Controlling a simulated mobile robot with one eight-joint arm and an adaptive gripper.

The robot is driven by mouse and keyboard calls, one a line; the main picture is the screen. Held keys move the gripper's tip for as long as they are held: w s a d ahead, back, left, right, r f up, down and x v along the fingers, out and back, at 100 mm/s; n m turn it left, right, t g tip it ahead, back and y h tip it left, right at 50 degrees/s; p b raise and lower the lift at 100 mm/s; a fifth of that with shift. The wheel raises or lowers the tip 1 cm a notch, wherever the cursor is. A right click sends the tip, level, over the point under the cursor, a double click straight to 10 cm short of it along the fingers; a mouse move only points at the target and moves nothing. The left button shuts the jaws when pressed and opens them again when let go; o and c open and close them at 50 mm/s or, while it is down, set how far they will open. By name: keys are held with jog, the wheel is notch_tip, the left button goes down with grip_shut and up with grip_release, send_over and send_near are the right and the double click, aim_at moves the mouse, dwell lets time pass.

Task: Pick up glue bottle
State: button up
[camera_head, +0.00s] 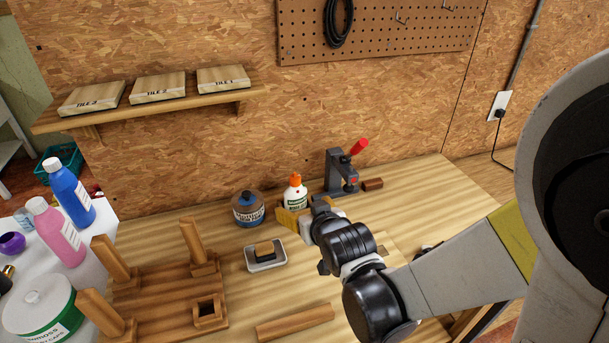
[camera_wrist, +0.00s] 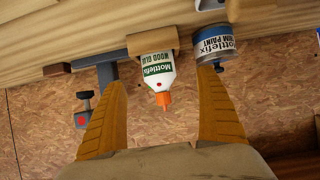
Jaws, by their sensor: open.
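The glue bottle (camera_head: 295,196), white with an orange cap and a green label, stands upright on the workbench near the wall. In the wrist view the bottle (camera_wrist: 157,72) appears upside down, with its "WOOD GLUE" label showing. My gripper (camera_head: 290,219) is just in front of the bottle in the head view and hides its lower part. In the wrist view its yellow fingers are spread wide, and the bottle shows in the gap between them (camera_wrist: 164,82). No contact between finger and bottle is visible.
A paint can (camera_head: 248,208) stands close left of the bottle. A grey clamp-like tool with a red handle (camera_head: 340,172) stands to its right. A small tray (camera_head: 266,256) and a wooden frame with upright legs (camera_head: 160,290) lie nearer. A tan block (camera_wrist: 150,46) shows by the bottle's base.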

aim_at(298, 200)
jog(key=b+x, duration=0.2)
jog(key=x, duration=0.2)
jog(key=b+x, duration=0.2)
jog(key=x, duration=0.3)
jog(key=shift+w+d+f, duration=0.15)
jog(key=shift+w+f, duration=0.05)
jog(key=shift+w, duration=0.1)
jog(key=shift+r, duration=0.15)
jog(key=c, duration=1.3)
